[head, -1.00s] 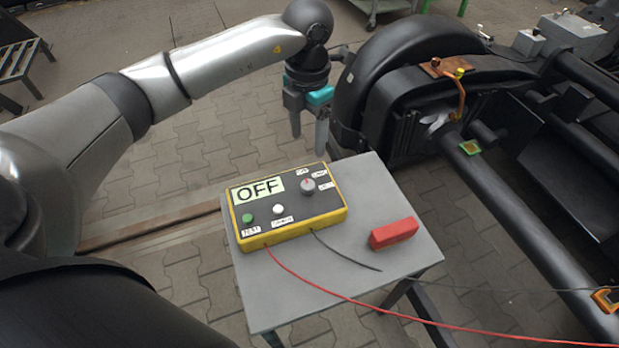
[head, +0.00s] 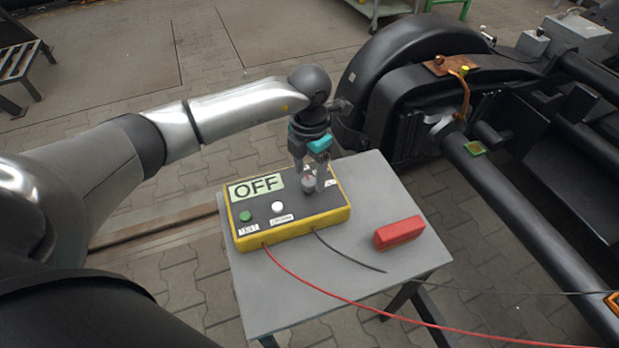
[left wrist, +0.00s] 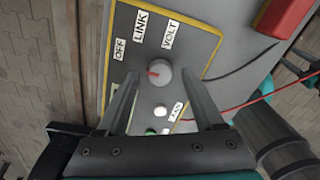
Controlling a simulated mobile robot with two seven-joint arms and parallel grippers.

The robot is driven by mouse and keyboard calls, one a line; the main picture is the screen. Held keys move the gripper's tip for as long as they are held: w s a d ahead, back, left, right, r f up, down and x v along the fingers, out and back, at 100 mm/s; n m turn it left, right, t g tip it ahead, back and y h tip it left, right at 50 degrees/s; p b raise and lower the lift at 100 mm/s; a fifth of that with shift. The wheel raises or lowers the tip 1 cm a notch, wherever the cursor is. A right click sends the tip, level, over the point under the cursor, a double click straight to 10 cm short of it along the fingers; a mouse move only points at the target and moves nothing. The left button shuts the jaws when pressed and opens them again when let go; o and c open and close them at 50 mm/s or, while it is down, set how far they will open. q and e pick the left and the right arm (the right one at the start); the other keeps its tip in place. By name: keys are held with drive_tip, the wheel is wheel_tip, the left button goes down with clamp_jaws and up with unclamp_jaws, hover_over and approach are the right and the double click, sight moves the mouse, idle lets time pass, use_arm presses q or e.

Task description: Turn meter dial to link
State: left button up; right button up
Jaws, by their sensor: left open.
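The yellow-edged meter (head: 290,228) lies on a small grey table, and its display (head: 256,188) reads OFF. Its round grey dial (head: 309,184) shows at the upper right of the face. In the left wrist view the dial (left wrist: 158,73) has a red pointer mark, with OFF, LINK (left wrist: 145,24) and VOLT labels around it. My left gripper (head: 310,182) is above the dial, pointing down. In the left wrist view its two fingers (left wrist: 158,85) are spread apart on either side of the dial, with a gap visible.
A red block (head: 399,233) lies on the grey table (head: 345,280), right of the meter. Red and black leads (head: 335,290) run from the meter across the table. The dark bogie (head: 410,90) stands behind and to the right.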

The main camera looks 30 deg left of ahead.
use_arm(q)
drive_tip(key=shift+f, duration=0.7)
drive_tip(key=shift+c, duration=0.2)
clamp_jaws()
